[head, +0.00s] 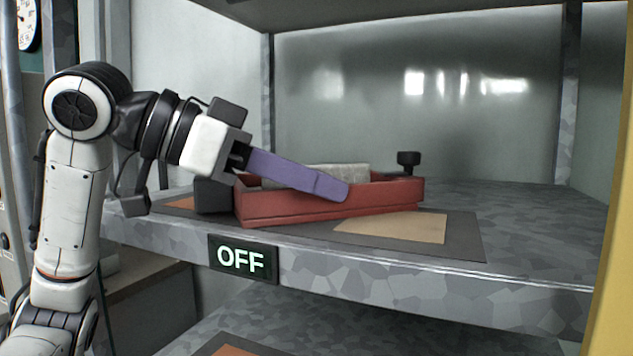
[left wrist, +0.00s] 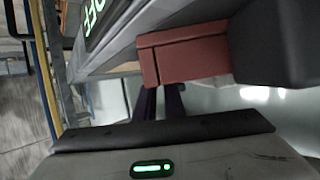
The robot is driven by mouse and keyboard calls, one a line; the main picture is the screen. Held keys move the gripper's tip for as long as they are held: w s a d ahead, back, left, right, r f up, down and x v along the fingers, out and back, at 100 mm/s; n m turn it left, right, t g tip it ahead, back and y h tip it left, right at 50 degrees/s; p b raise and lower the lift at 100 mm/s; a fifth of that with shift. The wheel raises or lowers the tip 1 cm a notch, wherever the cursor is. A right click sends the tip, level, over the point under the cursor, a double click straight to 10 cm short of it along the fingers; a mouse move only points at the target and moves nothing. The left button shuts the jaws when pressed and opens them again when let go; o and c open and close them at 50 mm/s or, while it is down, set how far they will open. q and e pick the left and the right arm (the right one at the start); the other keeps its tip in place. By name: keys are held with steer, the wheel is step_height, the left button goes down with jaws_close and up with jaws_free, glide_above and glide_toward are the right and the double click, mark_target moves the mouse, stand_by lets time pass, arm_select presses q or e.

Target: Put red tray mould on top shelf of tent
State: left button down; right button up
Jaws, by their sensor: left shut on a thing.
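The red tray mould (head: 300,210) is at the shelf with a grey, rough block (head: 343,175) inside it. It sits over a dark mat; I cannot tell if it fully rests there. My left gripper (head: 332,188) comes in from the left, its purple finger lying across the tray's near wall. It is shut on the tray's wall. In the left wrist view, the tray (left wrist: 190,55) is right at the ends of the two purple fingers (left wrist: 161,95). The far finger is hidden in the head view. My right gripper is not in view.
The grey metal shelf (head: 540,235) has an "OFF" sign (head: 243,260) on its front edge and free room at right. The dark mat (head: 465,235) has a tan patch. A black block (head: 213,195) and black knob (head: 408,158) flank the tray. Metal posts (head: 567,110) stand behind.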

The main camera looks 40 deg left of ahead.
arm_select(q)
steer(key=c, duration=2.2)
jaws_free()
steer(key=o, duration=0.4)
steer(key=shift+c, duration=0.2)
steer(key=v, duration=1.2)
steer(key=shift+s+r, duration=0.1)
